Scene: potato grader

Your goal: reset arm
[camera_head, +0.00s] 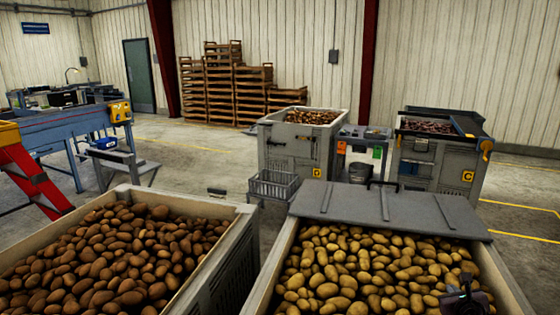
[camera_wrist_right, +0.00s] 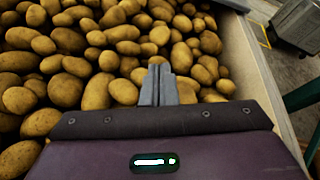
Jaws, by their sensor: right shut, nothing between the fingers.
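My right gripper (camera_wrist_right: 158,84) is shut and empty in the right wrist view, its two fingers together above yellow potatoes (camera_wrist_right: 85,60). In the head view my right gripper (camera_head: 466,288) shows small and dark at the lower right, over the right-hand crate of yellow potatoes (camera_head: 350,265). I cannot tell from these views whether its tips touch the potatoes. My left gripper is in neither view.
A crate of brown potatoes (camera_head: 236,245) stands at the lower left. A grey lid (camera_head: 385,210) lies across the far end of the yellow potato crate. Further back stand two grey bins (camera_head: 290,150) (camera_head: 435,155), a blue conveyor (camera_head: 75,128) and stacked wooden crates (camera_head: 222,85).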

